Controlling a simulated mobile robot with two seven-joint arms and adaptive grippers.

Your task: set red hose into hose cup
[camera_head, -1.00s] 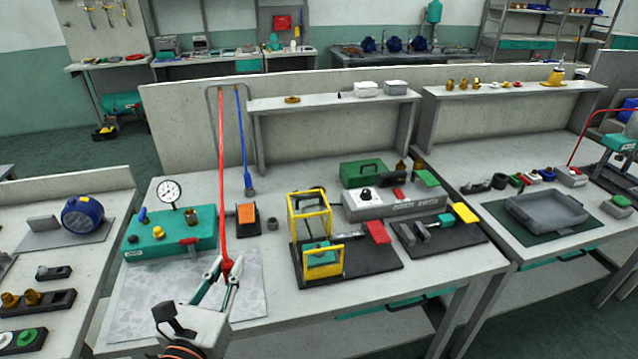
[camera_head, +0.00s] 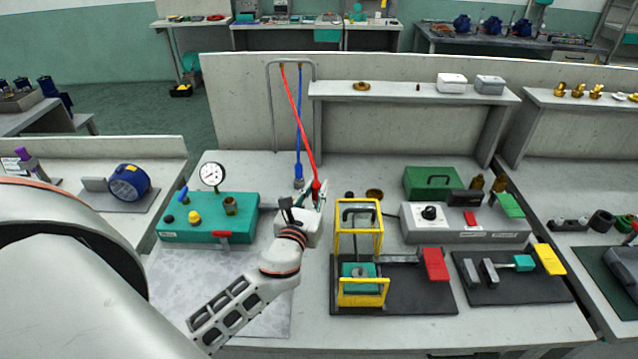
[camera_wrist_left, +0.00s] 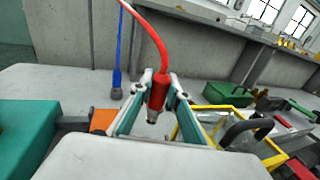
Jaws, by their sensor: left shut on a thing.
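The red hose (camera_head: 300,120) hangs from the rack at the back of the bench. My left gripper (camera_head: 317,191) is shut on its red end piece, which also shows between the fingers (camera_wrist_left: 158,88) in the left wrist view. The metal tip (camera_wrist_left: 152,117) points down and tilts slightly, with nothing visible around it. The blue hose (camera_head: 299,120) hangs beside the red one, and its grey end (camera_head: 298,183) is down at the bench top. I cannot make out an empty hose cup now; my gripper covers part of the bench there. My right gripper is not in view.
A teal gauge box (camera_head: 185,228) stands left of my gripper. A yellow frame (camera_head: 357,213) on a black plate stands close on the right. An orange block (camera_wrist_left: 103,120) shows behind the left finger in the wrist view. A shelf (camera_head: 400,93) runs behind.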

